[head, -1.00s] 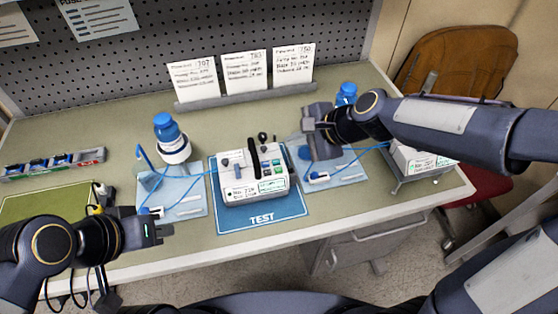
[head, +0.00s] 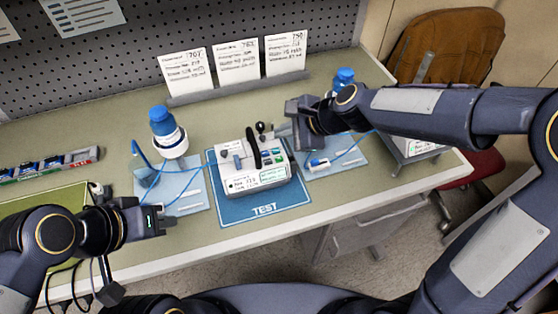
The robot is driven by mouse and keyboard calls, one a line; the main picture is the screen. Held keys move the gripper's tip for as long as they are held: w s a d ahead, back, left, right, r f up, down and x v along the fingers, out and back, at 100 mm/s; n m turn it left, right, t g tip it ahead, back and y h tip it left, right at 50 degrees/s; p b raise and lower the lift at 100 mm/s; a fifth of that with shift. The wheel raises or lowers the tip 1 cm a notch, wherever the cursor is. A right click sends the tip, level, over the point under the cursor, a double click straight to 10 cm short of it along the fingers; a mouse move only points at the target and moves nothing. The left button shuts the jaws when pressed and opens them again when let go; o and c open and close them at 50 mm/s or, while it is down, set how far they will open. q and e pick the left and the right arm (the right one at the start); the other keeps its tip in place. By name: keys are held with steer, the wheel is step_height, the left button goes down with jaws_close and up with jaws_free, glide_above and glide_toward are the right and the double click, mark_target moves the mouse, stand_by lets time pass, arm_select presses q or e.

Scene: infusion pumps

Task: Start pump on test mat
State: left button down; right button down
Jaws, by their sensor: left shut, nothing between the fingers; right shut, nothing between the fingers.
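A white pump (head: 254,167) with a black handle stands upright on the blue test mat (head: 263,206), marked TEST. Its top carries small knobs and buttons, and its front has a label with green writing. A blue tube runs from the pump's left side to the light blue pad on the left. My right gripper (head: 297,123) is shut and empty, above the desk just right of and behind the pump, apart from it as far as I can tell. My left gripper (head: 168,221) is shut and empty near the desk's front edge, left of the mat.
Another bottle (head: 343,79) and a second pump (head: 412,147), partly hidden by my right arm, are at the right. Three cards (head: 237,63) stand at the back. A strip of small items (head: 50,167) lies far left.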

steer(key=b, duration=0.4)
glide_above(283, 160)
step_height(283, 160, down, 6)
steer(key=shift+r, duration=0.2)
steer(key=shift+f+b, duration=0.55)
steer(key=shift+b, duration=0.1)
steer(key=shift+f, duration=0.1)
stand_by(0.9)
steer(key=shift+f+b, duration=0.3)
steer(key=shift+f+b, duration=0.35)
steer(key=shift+f, duration=0.15)
stand_by(0.6)
steer(key=shift+r, duration=0.15)
steer(key=shift+r+p, duration=0.8)
steer(key=shift+p, duration=0.1)
